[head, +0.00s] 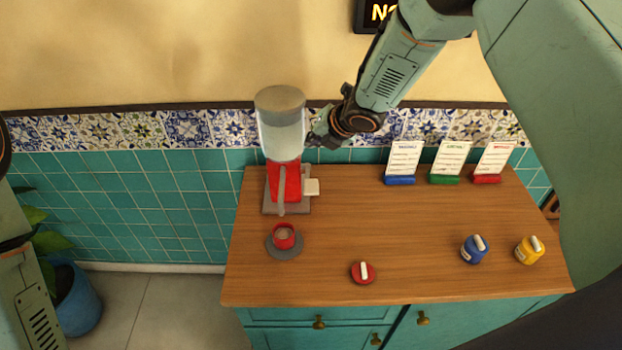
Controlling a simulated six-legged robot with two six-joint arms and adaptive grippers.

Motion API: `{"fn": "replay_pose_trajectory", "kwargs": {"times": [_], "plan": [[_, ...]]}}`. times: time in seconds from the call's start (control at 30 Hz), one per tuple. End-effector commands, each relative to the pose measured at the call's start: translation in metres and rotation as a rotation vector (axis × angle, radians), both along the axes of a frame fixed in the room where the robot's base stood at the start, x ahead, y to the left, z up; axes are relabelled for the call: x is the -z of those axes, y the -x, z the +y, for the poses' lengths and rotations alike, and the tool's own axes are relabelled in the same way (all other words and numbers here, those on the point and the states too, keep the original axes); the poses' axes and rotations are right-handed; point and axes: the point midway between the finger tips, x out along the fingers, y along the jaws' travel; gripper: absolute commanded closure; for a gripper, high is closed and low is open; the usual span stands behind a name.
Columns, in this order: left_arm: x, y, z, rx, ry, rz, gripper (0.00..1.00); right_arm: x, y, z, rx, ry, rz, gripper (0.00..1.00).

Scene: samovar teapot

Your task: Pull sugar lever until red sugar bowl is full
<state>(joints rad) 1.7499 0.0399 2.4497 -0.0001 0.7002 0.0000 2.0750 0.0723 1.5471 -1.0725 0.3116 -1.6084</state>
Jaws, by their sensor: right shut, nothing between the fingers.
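The sugar dispenser (283,135) stands at the back left of the wooden counter, with a grey lid, a pale clear container and a red body. A cream block (312,187), perhaps the lever, sticks out at its right side. A grey spout-like bar runs down its front. The red sugar bowl (284,237) sits upright on a round grey pad (286,254) in front of it. Its inside looks pale brown; I cannot tell the fill level. My right gripper (316,137) is shut and empty, right beside the container and above the cream block. My left gripper is out of view.
A red lid (363,272) with a white handle lies at the counter's front. A blue jar (474,249) and a yellow jar (530,250) stand at the right. Three cards in blue (400,180), green (445,178) and red (487,179) holders stand at the back. The counter's middle is clear.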

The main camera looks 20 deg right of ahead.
Motion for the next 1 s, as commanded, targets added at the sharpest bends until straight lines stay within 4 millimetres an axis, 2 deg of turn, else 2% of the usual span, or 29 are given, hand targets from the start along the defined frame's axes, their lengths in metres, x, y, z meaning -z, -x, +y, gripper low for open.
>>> {"fn": "replay_pose_trajectory", "kwargs": {"times": [0.6,0.8,1.0], "plan": [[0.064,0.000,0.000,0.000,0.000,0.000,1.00,0.071,0.005,0.002,0.001,-0.002,0.001,1.00],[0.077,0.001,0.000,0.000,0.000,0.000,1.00,0.082,0.005,0.002,0.000,0.000,0.000,1.00],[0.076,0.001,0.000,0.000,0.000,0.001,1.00,0.082,0.006,0.002,0.000,0.000,0.000,1.00]]}}
